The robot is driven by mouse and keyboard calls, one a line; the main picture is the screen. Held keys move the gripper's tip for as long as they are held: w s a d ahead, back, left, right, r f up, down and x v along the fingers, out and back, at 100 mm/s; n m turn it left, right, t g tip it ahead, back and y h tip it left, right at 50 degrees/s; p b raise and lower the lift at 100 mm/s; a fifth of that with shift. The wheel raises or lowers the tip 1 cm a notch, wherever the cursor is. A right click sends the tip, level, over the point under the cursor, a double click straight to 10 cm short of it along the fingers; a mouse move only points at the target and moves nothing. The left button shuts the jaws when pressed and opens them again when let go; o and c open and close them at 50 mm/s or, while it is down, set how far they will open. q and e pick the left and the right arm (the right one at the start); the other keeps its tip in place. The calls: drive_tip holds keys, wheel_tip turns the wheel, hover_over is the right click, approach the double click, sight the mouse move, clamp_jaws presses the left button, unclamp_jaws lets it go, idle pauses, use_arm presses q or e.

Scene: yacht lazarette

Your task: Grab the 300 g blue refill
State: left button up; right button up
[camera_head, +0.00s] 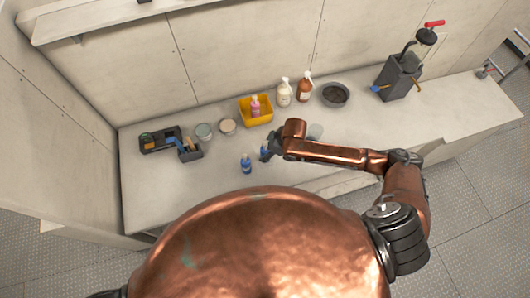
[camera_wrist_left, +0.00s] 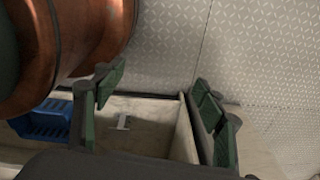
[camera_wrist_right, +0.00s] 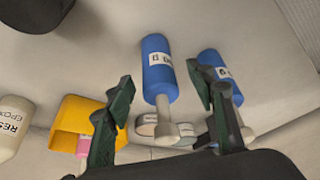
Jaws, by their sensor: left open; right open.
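Two blue refills with white labels and pale nozzles show in the right wrist view. One refill (camera_wrist_right: 158,52) appears in the gap between the fingers of my right gripper (camera_wrist_right: 162,92), which is open. The other refill (camera_wrist_right: 213,62) is partly hidden behind the right finger. The label weights are too blurred to read surely. In the head view one blue refill (camera_head: 246,165) stands on the bench and another (camera_head: 264,153) is close to my right gripper (camera_head: 270,149). My left gripper (camera_wrist_left: 155,90) is open and empty, away from the bench top in its wrist view.
Behind the refills stand a yellow tub (camera_head: 266,119) with a pink bottle (camera_head: 255,107), a white bottle (camera_head: 284,95), a brown bottle (camera_head: 305,88) and a grey bowl (camera_head: 335,95). Round tins (camera_head: 204,131) and a black tray (camera_head: 158,146) are at left. A blue basket (camera_wrist_left: 43,122) shows in the left wrist view.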

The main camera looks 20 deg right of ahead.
sight(265, 153)
drive_tip(key=shift+x, duration=1.2)
drive_tip(key=shift+w+f, duration=0.15)
drive_tip(key=shift+f, duration=0.15)
drive_tip(key=c, duration=1.3)
use_arm(q)
drive_tip(key=shift+w+d+r, duration=0.1)
drive_tip(key=shift+w+r, duration=0.1)
drive_tip(key=shift+w, duration=0.25)
drive_tip(key=shift+w+r, duration=0.15)
drive_tip(key=shift+w, duration=0.3)
use_arm(e)
drive_tip(key=shift+c, duration=0.3)
use_arm(q)
drive_tip(key=shift+w, duration=0.1)
use_arm(e)
drive_tip(key=shift+r, duration=0.15)
